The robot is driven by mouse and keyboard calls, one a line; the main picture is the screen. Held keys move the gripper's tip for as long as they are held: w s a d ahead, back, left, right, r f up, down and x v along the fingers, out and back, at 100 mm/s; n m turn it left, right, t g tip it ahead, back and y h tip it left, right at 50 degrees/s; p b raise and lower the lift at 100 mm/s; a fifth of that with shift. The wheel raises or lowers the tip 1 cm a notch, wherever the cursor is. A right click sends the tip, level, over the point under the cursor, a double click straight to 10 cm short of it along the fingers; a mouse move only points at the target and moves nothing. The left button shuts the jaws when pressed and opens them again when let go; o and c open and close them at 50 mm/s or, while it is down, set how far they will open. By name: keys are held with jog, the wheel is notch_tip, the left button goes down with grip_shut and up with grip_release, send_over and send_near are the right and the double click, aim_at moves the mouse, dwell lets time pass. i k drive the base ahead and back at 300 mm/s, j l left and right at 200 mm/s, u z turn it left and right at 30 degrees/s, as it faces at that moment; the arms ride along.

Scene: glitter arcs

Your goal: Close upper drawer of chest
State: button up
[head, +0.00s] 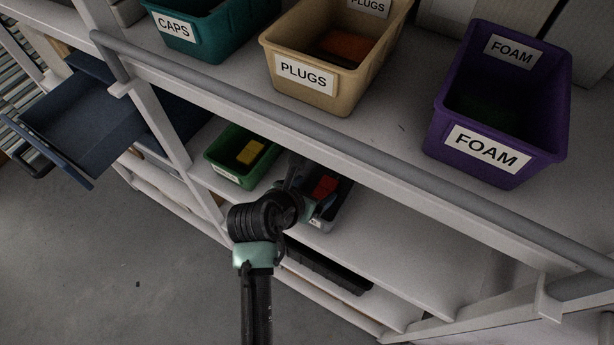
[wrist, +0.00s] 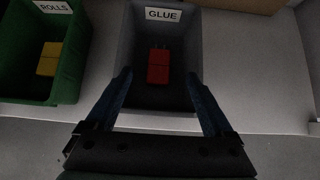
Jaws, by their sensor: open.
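The upper drawer (head: 85,120) of the chest shows in the head view at the left. It is dark blue, pulled well out, and its inside looks empty. A dark handle (head: 32,163) is on its front. The chest body (head: 180,121) is partly hidden behind a shelf post. My gripper is open in the wrist view (wrist: 165,95), its two fingers spread at the front of a grey GLUE bin (wrist: 187,33) with a red block (wrist: 158,66) inside.
A green ROLLS bin (wrist: 66,88) with a yellow block stands left of the GLUE bin. On the upper shelf are a teal CAPS bin (head: 215,38), a tan PLUGS bin (head: 330,90) and a purple FOAM bin (head: 555,125). A grey rail (head: 330,153) runs along that shelf's front.

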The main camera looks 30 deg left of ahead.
aim_at(79, 119)
jog(key=k, duration=1)
